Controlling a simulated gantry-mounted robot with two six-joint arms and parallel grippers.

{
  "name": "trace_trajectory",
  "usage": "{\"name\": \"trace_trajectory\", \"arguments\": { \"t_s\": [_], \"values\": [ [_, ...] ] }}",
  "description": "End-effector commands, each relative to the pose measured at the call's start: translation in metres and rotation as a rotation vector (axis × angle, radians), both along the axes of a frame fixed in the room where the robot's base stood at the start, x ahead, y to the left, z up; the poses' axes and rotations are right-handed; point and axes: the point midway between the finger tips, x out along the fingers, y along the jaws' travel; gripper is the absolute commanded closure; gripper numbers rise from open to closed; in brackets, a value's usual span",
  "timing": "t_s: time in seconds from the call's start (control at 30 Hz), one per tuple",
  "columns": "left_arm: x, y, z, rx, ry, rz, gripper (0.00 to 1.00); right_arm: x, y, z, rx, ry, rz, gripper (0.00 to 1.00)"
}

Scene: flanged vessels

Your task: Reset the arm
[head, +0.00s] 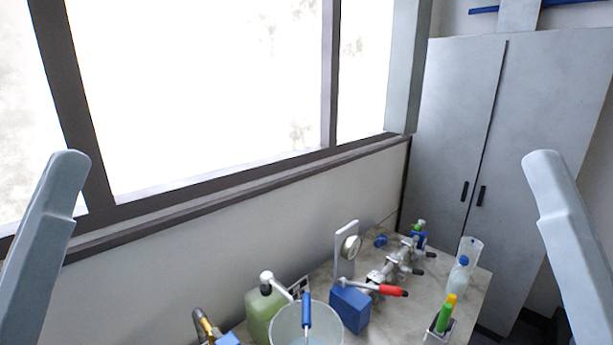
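A grey link of my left arm rises along the left edge of the head view, and a matching link of my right arm rises along the right edge. Both links are clear of the bench and of everything on it. Neither gripper shows in this view, so I cannot see their fingers or whether they hold anything.
A marble-topped bench (447,293) holds a green jug (262,313), a clear bucket (290,322), a blue block (349,308), metal flanged fittings (396,262), a red-handled tool (392,290) and a bottle (458,276). A window wall stands behind; a grey cabinet (500,150) stands right.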

Motion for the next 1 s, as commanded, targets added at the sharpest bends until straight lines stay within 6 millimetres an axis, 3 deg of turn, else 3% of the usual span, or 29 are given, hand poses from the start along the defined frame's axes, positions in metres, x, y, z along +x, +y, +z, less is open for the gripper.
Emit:
{"name": "trace_trajectory", "arguments": {
  "t_s": [0.03,0.1,0.2,0.33,0.47,1.0],
  "values": [
    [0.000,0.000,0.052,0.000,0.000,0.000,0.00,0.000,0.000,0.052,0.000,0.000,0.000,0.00],
    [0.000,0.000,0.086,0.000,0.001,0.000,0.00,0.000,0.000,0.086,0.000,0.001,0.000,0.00],
    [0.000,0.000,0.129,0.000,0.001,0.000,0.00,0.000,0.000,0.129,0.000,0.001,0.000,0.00],
    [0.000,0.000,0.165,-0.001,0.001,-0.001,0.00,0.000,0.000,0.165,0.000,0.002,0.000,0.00],
    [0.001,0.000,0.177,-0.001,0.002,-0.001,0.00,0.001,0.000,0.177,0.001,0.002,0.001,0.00],
    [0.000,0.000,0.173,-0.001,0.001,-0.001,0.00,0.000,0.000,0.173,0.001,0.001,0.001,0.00]
  ]
}}
